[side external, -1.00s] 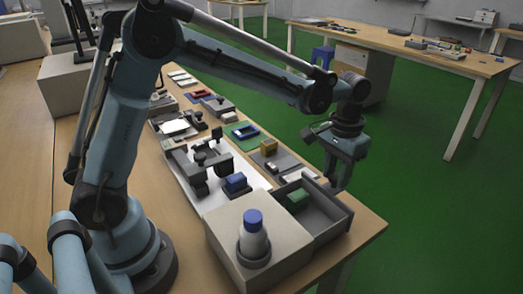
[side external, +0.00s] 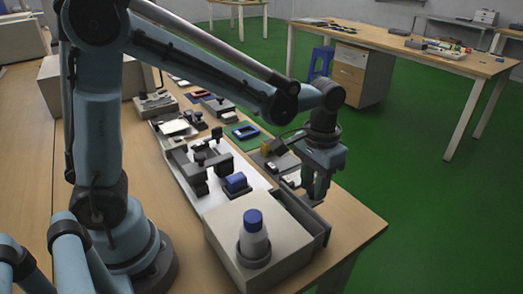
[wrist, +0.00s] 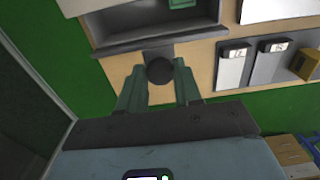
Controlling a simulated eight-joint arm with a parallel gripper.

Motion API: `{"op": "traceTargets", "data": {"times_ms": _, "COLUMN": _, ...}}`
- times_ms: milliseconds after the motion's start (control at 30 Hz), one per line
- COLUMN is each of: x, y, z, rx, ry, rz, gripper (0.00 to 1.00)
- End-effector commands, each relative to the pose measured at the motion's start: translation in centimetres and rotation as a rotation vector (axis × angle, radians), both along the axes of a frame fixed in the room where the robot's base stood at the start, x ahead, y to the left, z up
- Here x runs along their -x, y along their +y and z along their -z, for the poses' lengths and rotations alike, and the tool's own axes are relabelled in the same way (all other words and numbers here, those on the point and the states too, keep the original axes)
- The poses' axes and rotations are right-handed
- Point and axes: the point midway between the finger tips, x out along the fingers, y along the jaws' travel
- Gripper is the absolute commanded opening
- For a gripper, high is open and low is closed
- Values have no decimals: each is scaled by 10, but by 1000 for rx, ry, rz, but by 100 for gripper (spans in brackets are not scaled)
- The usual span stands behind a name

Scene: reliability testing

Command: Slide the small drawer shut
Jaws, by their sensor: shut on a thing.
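The small grey drawer (side external: 299,209) sticks a short way out of the right side of its pale box (side external: 222,222). In the wrist view, the drawer's interior (wrist: 207,12) shows at the top, with part of a green block (wrist: 182,4) inside. The block is not visible in the side view. A dark round knob (wrist: 159,71) projects from the drawer front. My gripper (side external: 318,194) is at the drawer front in the side view. In the wrist view, my gripper (wrist: 159,78) has its fingers on both sides of the knob, shut on it.
A blue-capped bottle (side external: 254,238) stands on the box. A blue block (side external: 236,182) and grey fixtures (side external: 190,172) sit on a white plate behind the box. Labelled grey pieces (wrist: 234,66) lie beside the drawer. The table edge is close by, with bare wood (side external: 355,220) at right.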

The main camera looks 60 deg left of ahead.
Motion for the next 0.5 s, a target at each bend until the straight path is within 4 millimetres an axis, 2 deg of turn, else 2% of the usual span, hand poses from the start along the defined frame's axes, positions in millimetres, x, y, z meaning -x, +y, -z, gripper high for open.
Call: {"op": "traceTargets", "data": {"times_ms": 500, "x": 42, "y": 0, "z": 0, "rx": -1, "ry": 0, "rz": 0, "gripper": 19}}
